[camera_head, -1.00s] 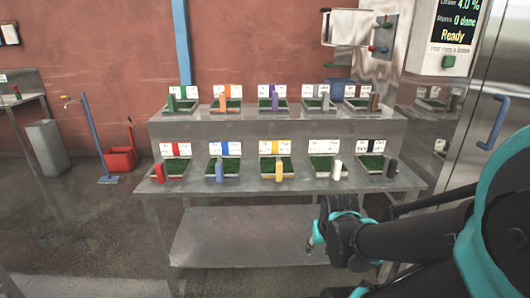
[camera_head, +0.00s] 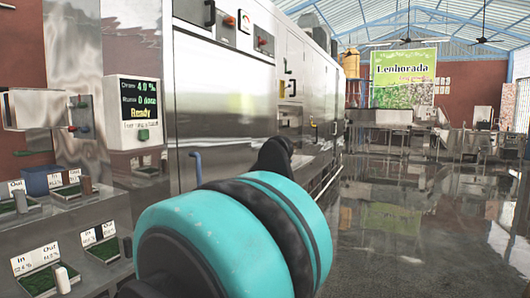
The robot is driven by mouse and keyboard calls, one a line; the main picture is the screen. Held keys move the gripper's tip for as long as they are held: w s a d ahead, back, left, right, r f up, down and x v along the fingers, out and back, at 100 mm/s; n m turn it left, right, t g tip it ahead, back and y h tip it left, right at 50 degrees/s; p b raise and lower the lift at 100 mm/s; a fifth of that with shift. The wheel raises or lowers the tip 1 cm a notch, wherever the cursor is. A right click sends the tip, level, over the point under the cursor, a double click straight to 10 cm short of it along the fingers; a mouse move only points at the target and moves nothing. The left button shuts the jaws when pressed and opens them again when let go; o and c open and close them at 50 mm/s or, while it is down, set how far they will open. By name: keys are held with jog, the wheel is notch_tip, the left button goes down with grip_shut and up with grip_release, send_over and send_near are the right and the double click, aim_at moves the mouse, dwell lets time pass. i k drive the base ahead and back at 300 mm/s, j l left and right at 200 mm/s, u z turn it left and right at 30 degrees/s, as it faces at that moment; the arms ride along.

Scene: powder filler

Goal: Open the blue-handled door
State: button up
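The blue handle (camera_head: 196,166) is a short upright bar on the stainless door (camera_head: 222,160) of the large machine, left of the picture's middle. The door looks shut, flush with the machine front. My teal and black arm fills the lower middle and covers the lower part of the door. My gripper cannot be made out in this view, so whether it is open or shut does not show.
A stepped steel bench (camera_head: 90,213) with green-lined trays and small coloured containers stands at lower left. Open, shiny floor (camera_head: 380,230) stretches to the right along the machine.

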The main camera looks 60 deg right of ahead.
aim_at(224, 98)
jog(key=z, duration=1.65)
